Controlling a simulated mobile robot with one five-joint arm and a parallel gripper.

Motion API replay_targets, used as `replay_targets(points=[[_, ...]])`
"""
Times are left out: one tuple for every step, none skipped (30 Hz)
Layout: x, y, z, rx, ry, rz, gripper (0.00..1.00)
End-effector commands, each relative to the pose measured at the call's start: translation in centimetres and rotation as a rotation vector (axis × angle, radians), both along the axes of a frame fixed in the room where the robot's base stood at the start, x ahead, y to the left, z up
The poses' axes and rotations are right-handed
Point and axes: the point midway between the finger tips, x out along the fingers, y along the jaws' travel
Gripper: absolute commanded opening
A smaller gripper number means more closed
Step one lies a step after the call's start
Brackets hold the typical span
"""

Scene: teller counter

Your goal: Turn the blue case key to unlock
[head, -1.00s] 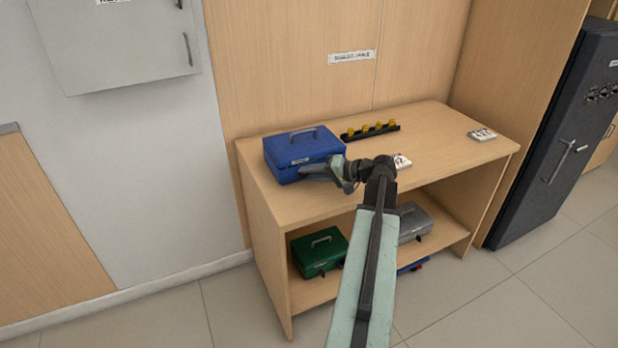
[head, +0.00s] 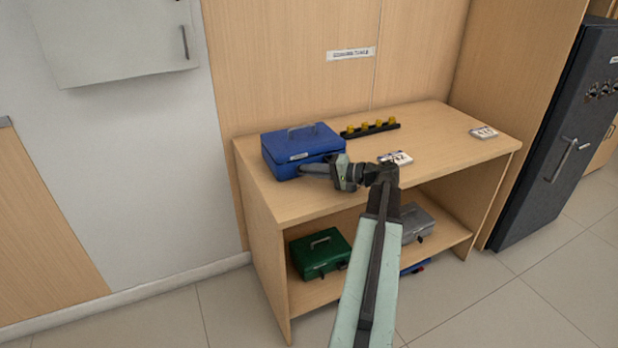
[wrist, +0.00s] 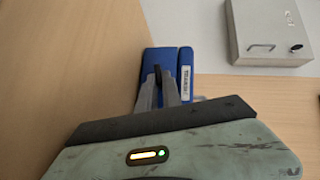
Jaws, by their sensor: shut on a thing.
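The blue case (head: 290,143) stands shut on the left part of the table top, its handle on the lid and a white label on its front. It also shows in the wrist view (wrist: 185,62), on its side in the picture.
A green case (head: 319,254) and a grey case (head: 416,222) sit on the shelf below. A dark safe (head: 560,140) stands at right.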

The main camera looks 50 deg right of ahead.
Motion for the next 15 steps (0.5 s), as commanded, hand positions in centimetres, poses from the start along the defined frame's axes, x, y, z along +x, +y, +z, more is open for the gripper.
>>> replay_targets(points=[[-0.04,-0.01,-0.07,0.0,0.002,0.0,0.0],[-0.05,0.01,-0.02,0.0,0.002,0.0,0.0],[-0.05,0.02,0.01,0.0,0.003,0.0,0.0],[-0.04,0.02,0.01,0.0,0.004,0.001,0.0],[-0.04,0.03,0.01,0.0,0.004,0.001,0.0],[-0.04,0.03,0.01,-0.001,0.003,0.001,0.0],[-0.04,0.04,0.0,-0.001,0.003,0.001,0.0],[-0.04,0.04,0.0,-0.001,0.003,0.001,0.14],[-0.03,0.04,0.0,-0.001,0.003,0.001,0.26],[-0.03,0.04,0.0,-0.001,0.003,0.001,0.31],[-0.02,0.05,0.01,-0.001,0.003,0.001,0.31],[-0.02,0.05,0.01,-0.001,0.003,0.001,0.31],[-0.01,0.06,0.02,-0.001,0.003,0.001,0.31],[0.0,0.07,0.02,-0.001,0.003,0.001,0.31],[0.0,0.07,0.02,-0.001,0.003,0.001,0.31]])
